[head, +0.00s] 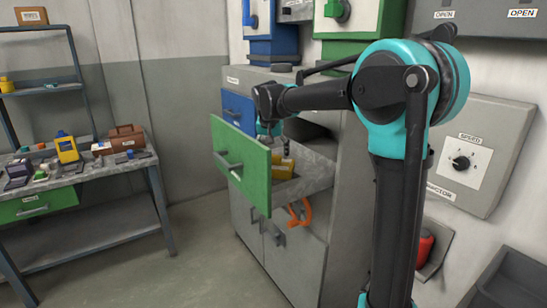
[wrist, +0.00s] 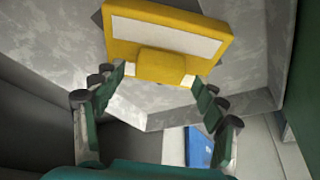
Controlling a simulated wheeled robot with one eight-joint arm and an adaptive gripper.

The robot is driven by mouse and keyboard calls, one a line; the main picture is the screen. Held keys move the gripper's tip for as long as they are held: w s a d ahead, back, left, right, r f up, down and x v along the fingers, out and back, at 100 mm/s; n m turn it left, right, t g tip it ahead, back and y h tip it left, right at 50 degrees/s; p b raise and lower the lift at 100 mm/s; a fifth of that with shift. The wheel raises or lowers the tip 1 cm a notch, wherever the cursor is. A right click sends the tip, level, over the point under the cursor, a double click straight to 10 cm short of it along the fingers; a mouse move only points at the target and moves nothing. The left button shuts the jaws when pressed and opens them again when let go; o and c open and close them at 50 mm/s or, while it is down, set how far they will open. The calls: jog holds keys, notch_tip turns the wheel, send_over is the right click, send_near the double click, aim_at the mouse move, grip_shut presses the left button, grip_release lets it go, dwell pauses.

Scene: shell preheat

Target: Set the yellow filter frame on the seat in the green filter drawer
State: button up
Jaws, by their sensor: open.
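The yellow filter frame (head: 283,167) is inside the open green filter drawer (head: 243,170), behind its green front, partly hidden by my arm and the drawer front. In the wrist view the yellow frame (wrist: 215,30) shows large, with a pale label strip and a raised yellow block facing me. My gripper (wrist: 158,80) is open, its fingertips close to either side of that block. I cannot tell whether they touch it. The drawer's grey inside (wrist: 240,72) surrounds the frame. The seat is not clearly visible, so I cannot tell how the frame rests on it.
A blue drawer (head: 238,110) is above the green one on the grey cabinet (head: 245,75). An orange hook-shaped thing (head: 300,213) is below the drawer. A workbench (head: 90,170) with several small objects stands at the left. The floor between is clear.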

jog(key=v, duration=1)
dwell(0.8)
